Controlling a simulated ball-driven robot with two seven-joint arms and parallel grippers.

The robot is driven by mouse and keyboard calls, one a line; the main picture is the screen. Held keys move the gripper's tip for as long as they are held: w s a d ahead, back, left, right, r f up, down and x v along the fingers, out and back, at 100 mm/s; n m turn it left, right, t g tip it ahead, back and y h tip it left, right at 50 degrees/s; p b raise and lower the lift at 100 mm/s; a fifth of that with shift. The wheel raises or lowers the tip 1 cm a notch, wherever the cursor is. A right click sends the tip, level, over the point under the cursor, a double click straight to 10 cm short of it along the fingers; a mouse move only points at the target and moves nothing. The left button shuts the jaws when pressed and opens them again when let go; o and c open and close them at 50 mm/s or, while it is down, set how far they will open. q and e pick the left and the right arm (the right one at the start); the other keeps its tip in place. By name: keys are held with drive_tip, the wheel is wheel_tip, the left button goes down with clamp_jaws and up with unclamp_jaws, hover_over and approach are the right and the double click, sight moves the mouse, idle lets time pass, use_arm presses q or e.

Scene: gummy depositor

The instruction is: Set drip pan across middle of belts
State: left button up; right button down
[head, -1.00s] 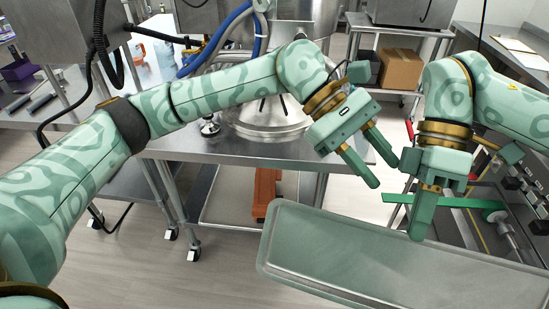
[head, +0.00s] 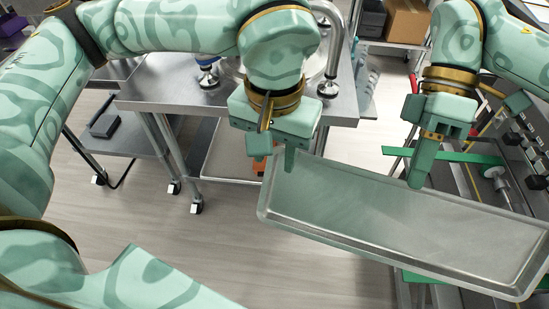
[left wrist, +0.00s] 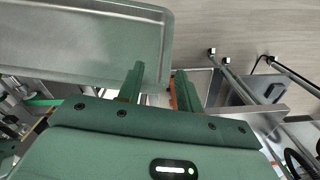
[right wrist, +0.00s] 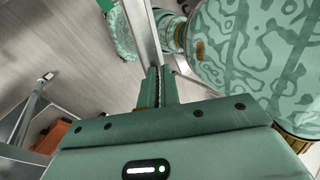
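The drip pan (head: 380,222) is a long, shallow metal tray, held in the air over the floor and slanting down to the right in the head view. My right gripper (head: 418,182) is shut on its far long rim; in the right wrist view the pan's edge (right wrist: 145,35) runs between the fingers. My left gripper (head: 276,162) is open at the pan's left end. In the left wrist view the pan (left wrist: 85,45) has one finger over it and the other outside its rim. The belts are partly hidden by the pan; a green strip (head: 450,156) shows behind it.
A steel table (head: 235,100) with a large vessel stands behind the left arm. The machine's panel with black knobs (head: 525,160) is at the right. A cardboard box (head: 407,20) sits on a cart at the back. Open floor (head: 150,235) lies left of the pan.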

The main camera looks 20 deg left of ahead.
sight(276, 175)
use_arm(q)
drive_tip(key=shift+f, duration=1.6)
drive_tip(key=shift+d, duration=0.1)
clamp_jaws()
use_arm(e)
drive_tip(key=shift+s, duration=0.1)
use_arm(q)
drive_tip(key=shift+r, duration=0.1)
use_arm(e)
drive_tip(key=c, duration=1.5)
unclamp_jaws()
drive_tip(key=shift+c, duration=0.2)
